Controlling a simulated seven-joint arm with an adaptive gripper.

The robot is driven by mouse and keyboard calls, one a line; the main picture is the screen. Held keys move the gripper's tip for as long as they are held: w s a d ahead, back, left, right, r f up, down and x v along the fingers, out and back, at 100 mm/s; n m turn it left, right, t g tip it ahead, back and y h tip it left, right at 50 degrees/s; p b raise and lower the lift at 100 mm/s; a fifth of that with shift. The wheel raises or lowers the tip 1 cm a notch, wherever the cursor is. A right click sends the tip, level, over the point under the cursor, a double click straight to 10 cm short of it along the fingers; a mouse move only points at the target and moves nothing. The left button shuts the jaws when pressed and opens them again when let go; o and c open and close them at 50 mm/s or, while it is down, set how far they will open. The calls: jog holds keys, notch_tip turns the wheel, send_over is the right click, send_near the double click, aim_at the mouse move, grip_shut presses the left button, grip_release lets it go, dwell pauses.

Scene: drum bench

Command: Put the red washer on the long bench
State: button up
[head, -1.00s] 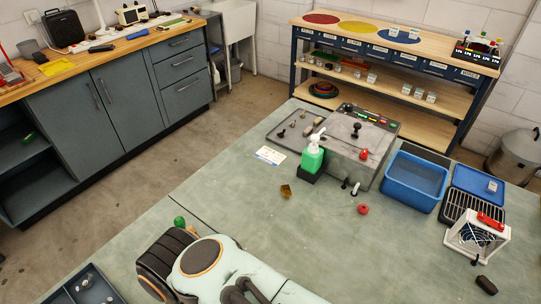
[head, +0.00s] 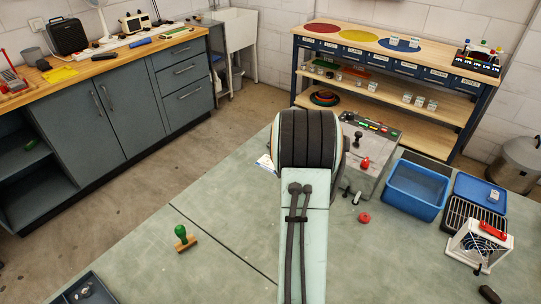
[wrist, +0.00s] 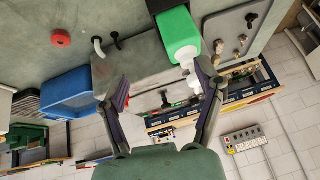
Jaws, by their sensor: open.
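The small round red thing (head: 364,217), which looks like the red washer, lies flat on the green table (head: 225,235), just in front of the grey machine. It also shows at the upper left of the wrist view (wrist: 61,39). In the wrist view my gripper (wrist: 162,82) is open, its fingers wide apart with nothing between them, and the washer is off to one side. In the head view my arm hides my gripper. A wooden-topped bench with dark cabinets (head: 125,63) runs along the left. I cannot tell if it is the long bench.
A grey machine (head: 378,155) with levers stands behind the washer. A green bottle (wrist: 178,38) shows in the wrist view. A blue bin (head: 415,187), a rack and a white fan box (head: 478,245) stand right. A green-knobbed stamp (head: 183,238) is left of my arm. A shelved bench (head: 440,58) stands behind.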

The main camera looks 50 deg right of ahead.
aim_at(364, 217)
jog(key=s+d+f+m+g, duration=0.1)
jog(key=s+f, duration=0.2)
jog(key=s, duration=0.2)
jog(key=s+d+f+m+y, duration=0.1)
jog(key=s+f, duration=0.3)
jog(key=s, duration=0.1)
jog(key=s+f+m+g+y, duration=0.1)
jog(key=s+f, duration=0.2)
jog(key=s, duration=0.3)
jog(key=shift+d+f+g, duration=0.3)
jog(key=shift+d, duration=0.1)
jog(key=x, duration=0.6)
jog(key=shift+f, duration=0.2)
jog(key=c, duration=0.8)
